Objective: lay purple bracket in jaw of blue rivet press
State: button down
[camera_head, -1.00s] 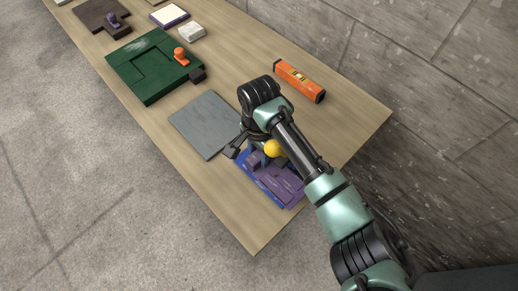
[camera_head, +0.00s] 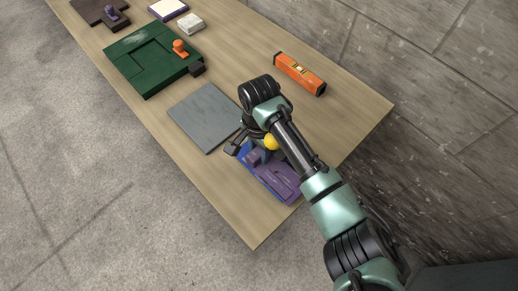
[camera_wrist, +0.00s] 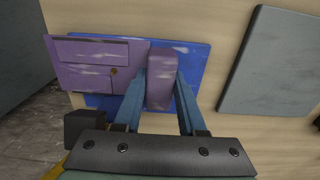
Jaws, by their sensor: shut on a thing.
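The purple bracket (camera_wrist: 95,65) is a flat, scuffed plate with a raised block (camera_wrist: 161,75) at its right side in the wrist view. My gripper (camera_wrist: 160,82) is shut on that block, one finger on each side. The blue rivet press (camera_wrist: 197,62) lies beneath as a blue plate, largely covered by the bracket, which sticks out past its left edge. In the head view the bracket (camera_head: 280,181) shows over the blue press (camera_head: 252,173) near the bench's front end. I cannot tell whether the bracket touches the press. The jaw is hidden.
A yellow ball (camera_head: 271,142) and a dark block (camera_wrist: 85,129) are close to my gripper. A grey plate (camera_head: 205,116) lies beside the press. An orange spirit level (camera_head: 299,74) and a green fixture (camera_head: 145,60) lie farther along the bench. A stone wall runs along the right.

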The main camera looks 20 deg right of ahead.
jog(key=shift+f, duration=0.6)
jog(key=shift+c, duration=2)
grip_release()
jog(key=shift+r, duration=0.1)
notch_tip(320, 180, up, 13)
